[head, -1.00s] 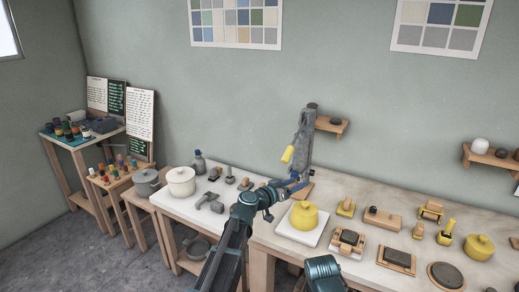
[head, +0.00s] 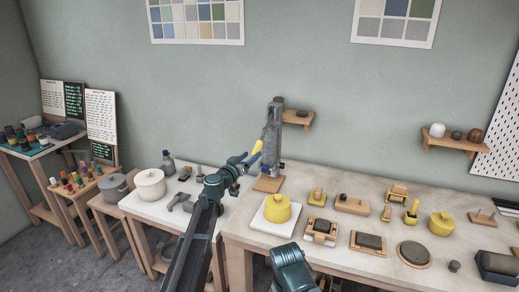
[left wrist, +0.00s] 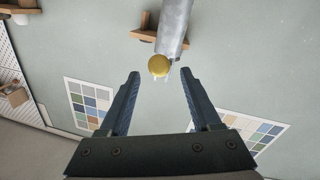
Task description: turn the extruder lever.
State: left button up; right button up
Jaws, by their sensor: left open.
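The extruder (head: 272,130) is a tall grey upright device on a wooden base (head: 269,184), at the back of the bench near the wall. Its yellow lever handle (head: 257,147) sticks out on its left side. My left gripper (head: 248,161) is open, just left of and below the handle in the head view. In the left wrist view, the round yellow end of the lever (left wrist: 158,66) shows just beyond and between the open fingertips (left wrist: 160,75), with the grey extruder body (left wrist: 174,27) behind it. I see no contact.
A yellow lidded pot (head: 277,209) on a white slab stands in front of the extruder. Several tools and small yellow items lie right of it. A white pot (head: 149,184) stands left. A small wall shelf (head: 298,119) is right beside the extruder.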

aim_at(260, 148)
pick_arm(q)
jog(key=x, duration=0.8)
jog(key=shift+s, duration=0.1)
grip_shut()
dwell(1.0)
